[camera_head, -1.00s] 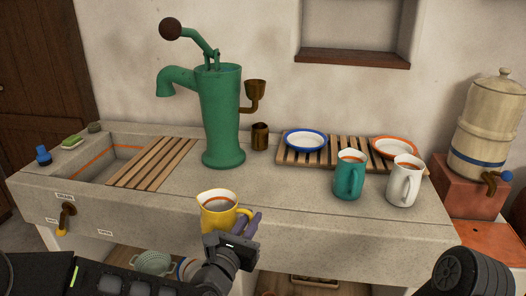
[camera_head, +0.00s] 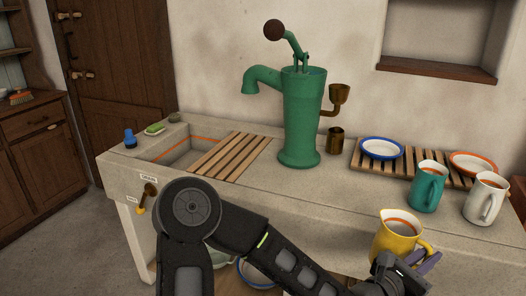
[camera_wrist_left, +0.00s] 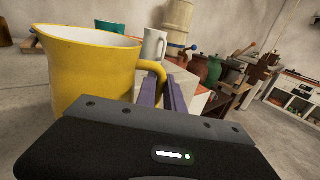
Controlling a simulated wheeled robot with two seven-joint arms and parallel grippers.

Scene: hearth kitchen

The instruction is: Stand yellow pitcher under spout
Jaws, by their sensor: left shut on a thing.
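The yellow pitcher (camera_head: 392,236) has an orange line inside its pale rim and is upright at the counter's front right. My left gripper (camera_head: 425,263) is shut on its handle, at the pitcher's right side. In the left wrist view the yellow pitcher (camera_wrist_left: 95,70) fills the left, with the purple fingers (camera_wrist_left: 173,95) at its handle. The green pump (camera_head: 302,115) stands at the back of the counter. Its spout (camera_head: 254,82) points left, above the slatted wooden rack (camera_head: 231,156) over the sink. The pitcher's base is hidden by my arm. My right gripper is not in view.
A teal pitcher (camera_head: 426,188) and a white pitcher (camera_head: 485,198) stand at right, before a rack with a blue-rimmed bowl (camera_head: 381,149) and an orange-rimmed bowl (camera_head: 473,163). A brass cup (camera_head: 335,141) stands beside the pump. The counter front (camera_head: 300,200) is clear.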

